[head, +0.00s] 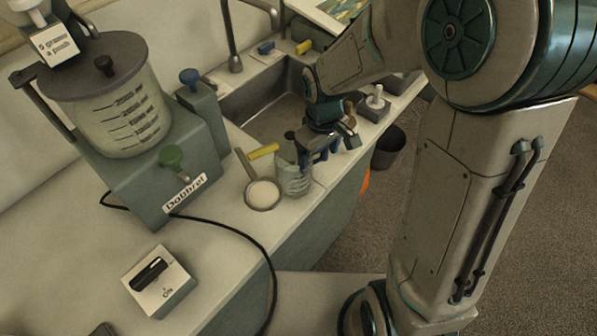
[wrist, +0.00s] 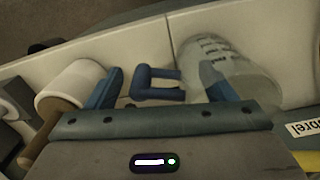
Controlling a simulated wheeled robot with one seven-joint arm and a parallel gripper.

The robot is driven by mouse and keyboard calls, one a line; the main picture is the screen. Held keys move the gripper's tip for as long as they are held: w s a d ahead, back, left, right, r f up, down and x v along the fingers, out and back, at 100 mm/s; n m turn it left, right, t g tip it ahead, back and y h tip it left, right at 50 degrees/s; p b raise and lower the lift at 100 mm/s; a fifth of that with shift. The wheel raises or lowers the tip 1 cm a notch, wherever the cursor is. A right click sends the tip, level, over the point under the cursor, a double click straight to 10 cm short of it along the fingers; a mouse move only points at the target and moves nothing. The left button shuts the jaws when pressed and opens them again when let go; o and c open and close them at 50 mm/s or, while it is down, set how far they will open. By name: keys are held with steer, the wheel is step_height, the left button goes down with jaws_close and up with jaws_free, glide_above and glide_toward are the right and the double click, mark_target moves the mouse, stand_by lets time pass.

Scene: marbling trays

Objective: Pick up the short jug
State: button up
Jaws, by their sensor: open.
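The short jug (head: 293,181) is a clear, upright vessel with dark markings, standing on the counter near its front edge. In the wrist view the jug (wrist: 232,62) is at upper right, and its blue handle (wrist: 158,94) points left. My gripper (head: 306,158) is at the jug's right side in the head view, partly overlapping it. In the wrist view my open gripper (wrist: 160,90) has one finger left of the handle and the other overlapping the jug's wall. The handle is between the fingers. Whether either finger touches the jug, I cannot tell.
A dispenser (head: 150,185) with a large measuring vessel stands farther left. A sink (head: 262,105) is behind. A white cylinder (wrist: 75,83) is left of my gripper in the wrist view.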

steer(key=c, duration=1.3)
steer(key=shift+r, duration=0.1)
